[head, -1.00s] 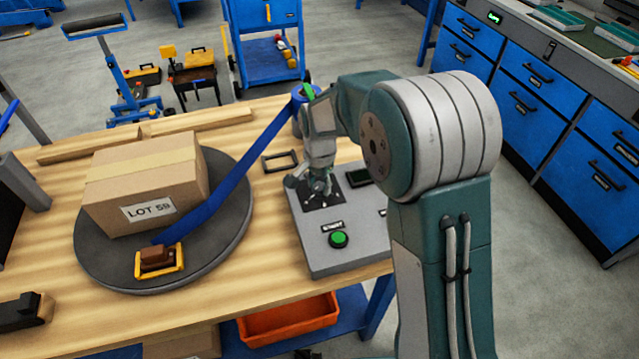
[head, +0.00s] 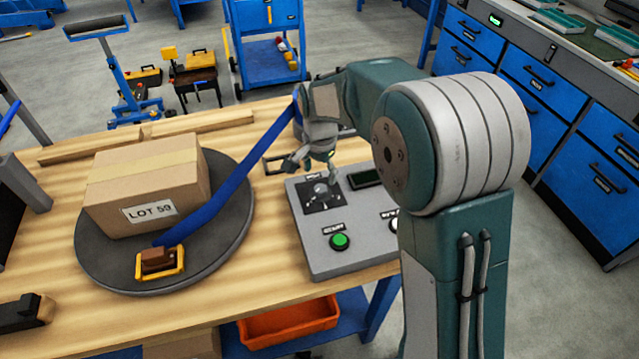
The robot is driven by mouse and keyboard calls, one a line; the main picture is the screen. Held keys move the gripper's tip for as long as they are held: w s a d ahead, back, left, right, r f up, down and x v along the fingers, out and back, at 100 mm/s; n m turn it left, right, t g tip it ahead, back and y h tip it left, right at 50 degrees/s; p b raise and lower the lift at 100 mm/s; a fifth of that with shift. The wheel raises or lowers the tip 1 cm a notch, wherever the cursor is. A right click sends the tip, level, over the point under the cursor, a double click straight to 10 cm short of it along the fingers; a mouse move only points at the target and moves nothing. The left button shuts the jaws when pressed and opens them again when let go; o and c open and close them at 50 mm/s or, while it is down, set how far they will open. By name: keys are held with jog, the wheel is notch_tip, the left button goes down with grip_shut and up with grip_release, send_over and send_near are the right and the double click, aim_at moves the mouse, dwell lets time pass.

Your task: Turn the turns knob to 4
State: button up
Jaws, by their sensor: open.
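The grey control panel (head: 331,254) sits on the wooden table at the right. The turns knob (head: 321,189) is a small light-grey knob on a black square dial plate; its marks are too small to read. A green button (head: 339,242) is at the panel's front, and a dark display (head: 366,178) lies right of the dial. My gripper (head: 310,171) is open and empty, above and just behind the knob, with its fingers pointing down. It appears apart from the knob.
A cardboard box (head: 150,190) marked LOT 59 stands on a round dark turntable (head: 225,235). A blue strap (head: 232,185) runs from a buckle (head: 160,262) on the turntable up behind my gripper.

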aim_at(319, 188)
notch_tip(319, 188, up, 7)
jog(key=shift+f, duration=0.1)
dwell(0.5)
